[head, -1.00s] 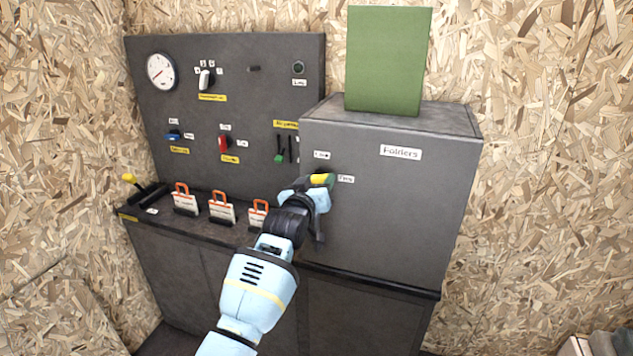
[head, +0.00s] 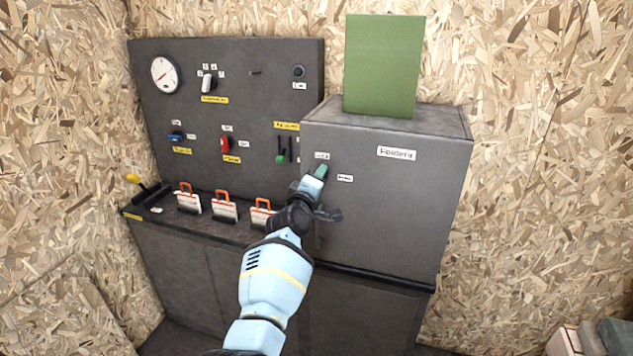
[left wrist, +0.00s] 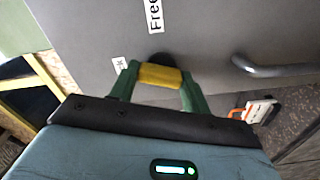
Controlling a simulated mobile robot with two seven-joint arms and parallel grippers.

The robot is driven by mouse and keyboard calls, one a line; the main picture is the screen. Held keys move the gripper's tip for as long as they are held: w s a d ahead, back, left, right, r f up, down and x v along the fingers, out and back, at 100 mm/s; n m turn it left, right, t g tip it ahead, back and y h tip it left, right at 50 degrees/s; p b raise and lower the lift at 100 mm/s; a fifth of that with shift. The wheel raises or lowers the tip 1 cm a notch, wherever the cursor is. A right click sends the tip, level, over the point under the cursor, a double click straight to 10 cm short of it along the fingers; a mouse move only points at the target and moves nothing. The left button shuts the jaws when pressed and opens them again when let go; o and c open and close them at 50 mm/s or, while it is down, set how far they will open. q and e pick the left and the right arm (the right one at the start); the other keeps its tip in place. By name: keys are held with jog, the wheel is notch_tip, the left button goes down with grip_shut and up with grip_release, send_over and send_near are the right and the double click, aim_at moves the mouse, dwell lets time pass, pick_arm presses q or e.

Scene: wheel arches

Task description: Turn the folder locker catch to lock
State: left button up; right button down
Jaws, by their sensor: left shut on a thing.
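The grey folder locker (head: 400,215) stands on the right of the bench, with a white "Folders" label on its front. My left gripper (head: 320,172) is at the upper left of the locker front, just below the "Lock" label (head: 321,156). In the left wrist view its green fingers are shut on the yellow catch (left wrist: 160,76), whose dark pivot shows behind it. The "Free" label (head: 345,178) is to the right of the gripper. In the head view the fingers point up toward "Lock" and hide the catch. My right gripper is not in view.
A green folder (head: 382,68) stands on top of the locker. A curved handle (left wrist: 275,70) is on the locker front. A control panel (head: 250,110) with switches and a gauge is to the left, above several orange-handled tags (head: 224,208) on the bench.

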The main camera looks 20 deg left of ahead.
pick_arm(q)
jog(key=shift+n, duration=2)
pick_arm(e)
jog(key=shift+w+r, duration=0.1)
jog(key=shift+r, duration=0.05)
pick_arm(q)
jog(key=o, duration=1)
jog(key=shift+s, duration=0.1)
